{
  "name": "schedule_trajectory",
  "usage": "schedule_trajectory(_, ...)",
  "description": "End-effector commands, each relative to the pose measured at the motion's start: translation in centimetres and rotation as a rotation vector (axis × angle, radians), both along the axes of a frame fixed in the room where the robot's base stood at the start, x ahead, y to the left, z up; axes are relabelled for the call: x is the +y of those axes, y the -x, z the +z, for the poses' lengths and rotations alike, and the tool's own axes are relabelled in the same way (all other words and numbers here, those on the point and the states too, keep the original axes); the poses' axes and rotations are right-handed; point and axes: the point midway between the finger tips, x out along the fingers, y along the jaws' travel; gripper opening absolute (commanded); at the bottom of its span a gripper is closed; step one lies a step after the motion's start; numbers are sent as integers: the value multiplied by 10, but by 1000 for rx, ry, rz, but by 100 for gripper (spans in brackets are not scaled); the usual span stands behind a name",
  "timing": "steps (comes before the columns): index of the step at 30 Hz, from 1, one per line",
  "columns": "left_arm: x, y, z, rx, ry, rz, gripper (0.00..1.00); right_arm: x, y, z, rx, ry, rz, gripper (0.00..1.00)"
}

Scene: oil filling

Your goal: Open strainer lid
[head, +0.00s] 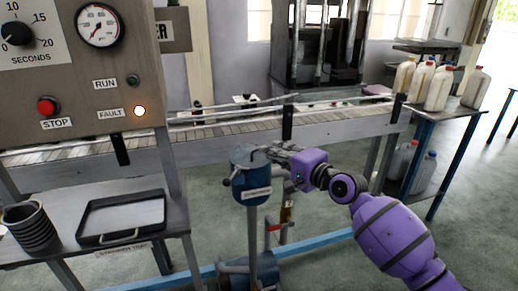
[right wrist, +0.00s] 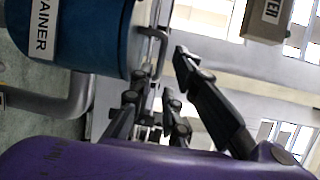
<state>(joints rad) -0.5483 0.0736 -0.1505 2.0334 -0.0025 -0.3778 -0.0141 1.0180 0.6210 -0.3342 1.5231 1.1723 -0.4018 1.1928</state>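The blue strainer (head: 251,188) stands on a grey pipe in the middle of the head view, with a white label on its side. Its grey lid (head: 243,156) is on top. In the right wrist view the strainer body (right wrist: 98,40) fills the upper left, with a bent grey handle (right wrist: 160,42) at its lid end. My right gripper (head: 272,152) is at the right side of the lid. In the wrist view its fingertips (right wrist: 159,66) are apart, with the handle near and between them; contact cannot be told. My left gripper is not in view.
A control panel (head: 75,75) with a lit fault lamp stands at the left. Below it, a shelf holds a black tray (head: 122,216) and a dark ribbed cup (head: 30,228). A conveyor (head: 225,131) runs behind the strainer. Several bottles (head: 438,88) stand on a right-hand table.

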Motion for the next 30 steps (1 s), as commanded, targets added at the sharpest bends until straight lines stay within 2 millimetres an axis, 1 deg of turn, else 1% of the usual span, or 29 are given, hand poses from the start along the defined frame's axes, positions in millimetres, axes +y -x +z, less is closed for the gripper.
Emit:
schedule_trajectory(1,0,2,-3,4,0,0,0,7,-7,-1,0,-2,2,15)
schedule_trajectory(6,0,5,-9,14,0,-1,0,24,-27,-5,-1,1,1,15)
schedule_trajectory(10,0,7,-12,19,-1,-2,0,32,-36,-6,0,1,1,15)
schedule_trajectory(14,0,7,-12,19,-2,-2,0,34,-39,-6,-1,2,0,15)
schedule_trajectory(20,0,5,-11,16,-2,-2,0,34,-39,-5,-2,2,0,15)
schedule_trajectory(24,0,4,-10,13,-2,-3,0,34,-39,-5,-2,2,0,0)
schedule_trajectory(30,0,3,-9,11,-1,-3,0,34,-39,-6,-2,4,0,0)
